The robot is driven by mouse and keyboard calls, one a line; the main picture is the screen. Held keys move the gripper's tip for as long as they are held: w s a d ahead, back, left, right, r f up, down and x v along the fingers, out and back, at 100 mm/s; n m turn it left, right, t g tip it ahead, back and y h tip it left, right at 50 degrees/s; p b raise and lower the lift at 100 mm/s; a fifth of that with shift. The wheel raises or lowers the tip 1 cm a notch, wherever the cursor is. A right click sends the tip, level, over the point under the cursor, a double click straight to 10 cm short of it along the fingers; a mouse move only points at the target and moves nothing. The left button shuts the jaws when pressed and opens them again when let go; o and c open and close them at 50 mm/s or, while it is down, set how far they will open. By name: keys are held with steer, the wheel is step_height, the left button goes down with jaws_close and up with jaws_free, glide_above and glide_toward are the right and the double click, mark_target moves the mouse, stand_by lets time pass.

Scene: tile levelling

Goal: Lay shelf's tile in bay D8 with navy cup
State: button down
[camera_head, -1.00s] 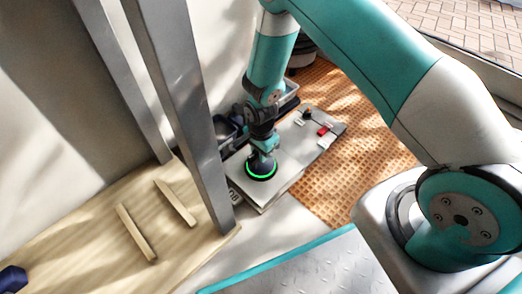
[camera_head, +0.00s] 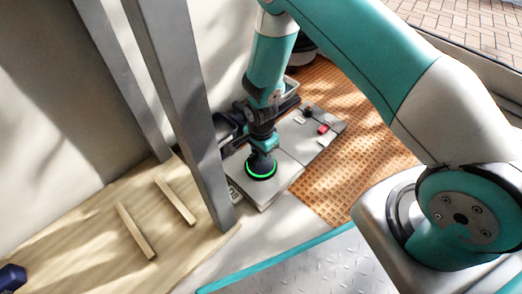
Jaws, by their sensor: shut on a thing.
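My gripper (camera_head: 263,140) points down and is shut on the teal grip of a suction cup. The cup (camera_head: 261,168) has a dark pad with a lit green ring and sits flat on a grey tile (camera_head: 276,184). The tile's thick front edge shows, and its left part is hidden behind a grey post. A navy object (camera_head: 12,278), only partly in view, lies at the lower left on the wooden shelf (camera_head: 90,235). The shelf's two battens (camera_head: 175,200) carry no tile.
Grey posts (camera_head: 185,110) rise close to the left of the cup. More grey tiles (camera_head: 305,145) lie behind, with small red, white and black items (camera_head: 323,129) on them. Orange ridged flooring (camera_head: 345,165) lies to the right. A teal-edged metal plate (camera_head: 300,270) is in front.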

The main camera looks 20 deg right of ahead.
steer(key=shift+f, duration=0.15)
steer(key=c, duration=0.9)
jaws_free()
